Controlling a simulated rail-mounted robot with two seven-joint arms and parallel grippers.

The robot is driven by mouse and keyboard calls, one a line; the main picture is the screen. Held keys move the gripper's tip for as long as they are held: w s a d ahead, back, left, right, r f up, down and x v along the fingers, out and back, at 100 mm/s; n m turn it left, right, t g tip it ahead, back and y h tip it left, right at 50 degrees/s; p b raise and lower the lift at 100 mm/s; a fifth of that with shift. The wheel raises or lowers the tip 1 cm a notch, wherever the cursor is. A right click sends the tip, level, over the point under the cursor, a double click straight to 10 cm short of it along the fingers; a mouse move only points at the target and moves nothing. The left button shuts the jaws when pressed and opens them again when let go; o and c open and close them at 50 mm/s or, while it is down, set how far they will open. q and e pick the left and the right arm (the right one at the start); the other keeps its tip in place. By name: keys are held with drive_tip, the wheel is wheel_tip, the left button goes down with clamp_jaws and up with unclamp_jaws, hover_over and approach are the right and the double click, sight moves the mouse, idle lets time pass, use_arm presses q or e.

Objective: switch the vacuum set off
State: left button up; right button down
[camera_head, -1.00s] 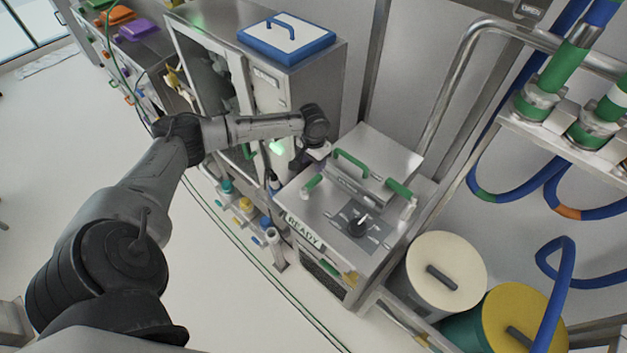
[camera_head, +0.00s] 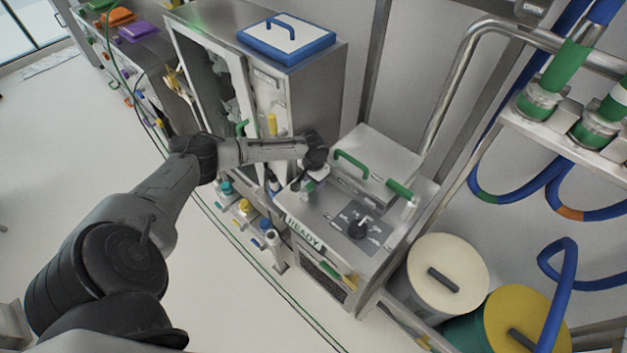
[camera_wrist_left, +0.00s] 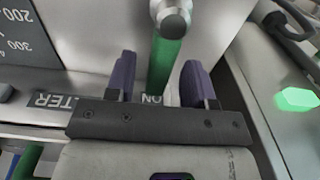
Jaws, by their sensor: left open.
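An upside-down ON label (camera_wrist_left: 152,99) shows beside the lever. Contact between fingers and lever cannot be told. My right gripper is not in view.
A tall steel cabinet (camera_head: 315,95) with a blue-rimmed lid (camera_head: 287,38) stands behind my forearm. A green arched handle (camera_head: 350,162) and a second green lever (camera_head: 399,187) are close by. Lidded drums (camera_head: 447,273) stand at right. The floor at left is clear.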

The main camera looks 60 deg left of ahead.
use_arm(q)
drive_tip(key=shift+c, duration=0.3)
clamp_jaws()
